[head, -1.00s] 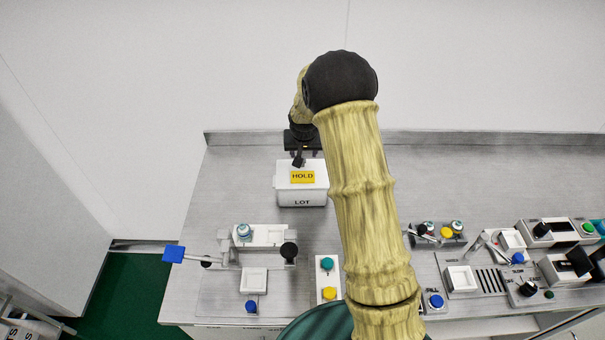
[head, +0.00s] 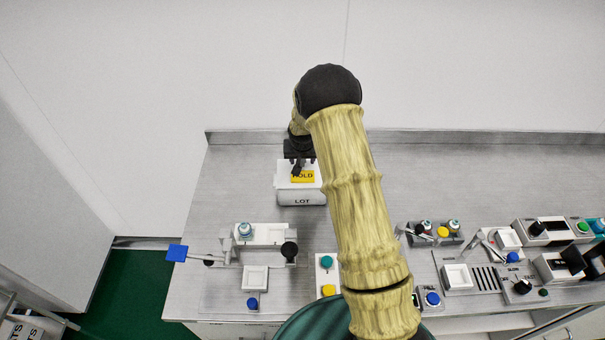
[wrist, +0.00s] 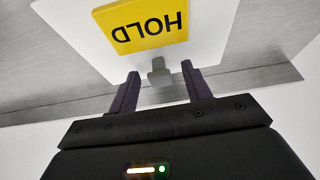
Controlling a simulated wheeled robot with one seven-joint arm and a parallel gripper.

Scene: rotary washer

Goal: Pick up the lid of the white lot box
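The white lot box (head: 302,198) stands near the back left of the bench, with "LOT" on its front. Its white lid (head: 283,179) is on top and bears a yellow HOLD label (head: 303,177), also seen in the wrist view (wrist: 150,30). A small grey knob (wrist: 159,72) on the lid shows in the wrist view, between and just beyond the fingertips. My gripper (head: 299,168) is over the back part of the lid. In the wrist view my gripper (wrist: 166,86) is open, with one dark finger on each side of the knob and nothing held.
A fixture with a blue-paddle lever (head: 177,253) stands front left of the box. A panel with green and yellow buttons (head: 327,275) is in front. Several devices (head: 490,262) fill the right side. A low back ledge (head: 480,137) runs behind; the bench between is clear.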

